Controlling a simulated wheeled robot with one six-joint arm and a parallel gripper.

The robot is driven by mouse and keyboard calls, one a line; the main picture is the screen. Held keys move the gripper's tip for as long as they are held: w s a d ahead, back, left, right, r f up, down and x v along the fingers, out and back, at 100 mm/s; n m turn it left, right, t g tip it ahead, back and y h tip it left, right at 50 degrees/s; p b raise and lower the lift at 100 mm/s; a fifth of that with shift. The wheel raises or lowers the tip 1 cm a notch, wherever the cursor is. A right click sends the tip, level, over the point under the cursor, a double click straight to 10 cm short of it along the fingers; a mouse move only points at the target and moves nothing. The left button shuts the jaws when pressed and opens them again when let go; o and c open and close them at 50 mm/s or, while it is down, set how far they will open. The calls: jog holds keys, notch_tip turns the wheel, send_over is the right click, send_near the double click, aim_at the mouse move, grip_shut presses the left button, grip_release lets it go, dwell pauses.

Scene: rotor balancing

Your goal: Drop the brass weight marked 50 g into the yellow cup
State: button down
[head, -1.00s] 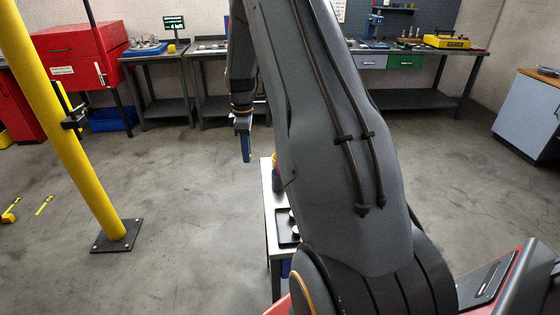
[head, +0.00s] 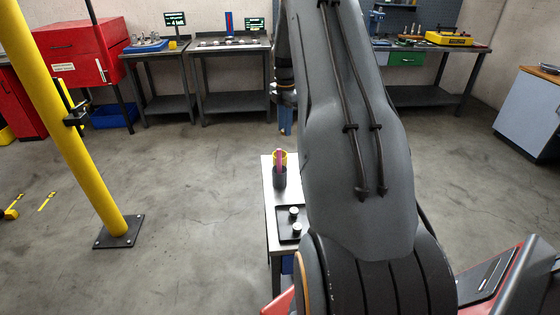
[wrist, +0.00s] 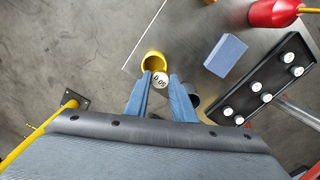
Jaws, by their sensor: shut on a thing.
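In the wrist view, my gripper (wrist: 160,79) is shut on a brass weight (wrist: 159,81), a round disc whose pale top reads 50 g upside down. The yellow cup (wrist: 153,60) stands on the bench just past the fingertips; the weight overlaps its near rim in the picture. The weight looks held above the bench, but its exact height over the cup is unclear. In the head view, my gripper (head: 286,130) points down over the bench's far end; the weight cannot be made out there.
On the bench (wrist: 205,22) are a blue block (wrist: 225,55), a black tray (wrist: 246,87) with several weights, and a red object (wrist: 271,12). A dark cylinder (wrist: 193,95) is partly hidden by the right finger. In the head view, a dark holder (head: 280,181) stands near the tray.

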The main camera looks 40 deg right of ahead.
jog(key=shift+f+b, duration=1)
jog(key=shift+f, duration=1.3)
jog(key=c, duration=1.4)
grip_release()
jog(key=shift+c, duration=0.2)
jog(key=shift+r, duration=0.15)
notch_tip(320, 180, up, 8)
jog(key=shift+f+b, duration=0.2)
jog(key=shift+b, duration=1)
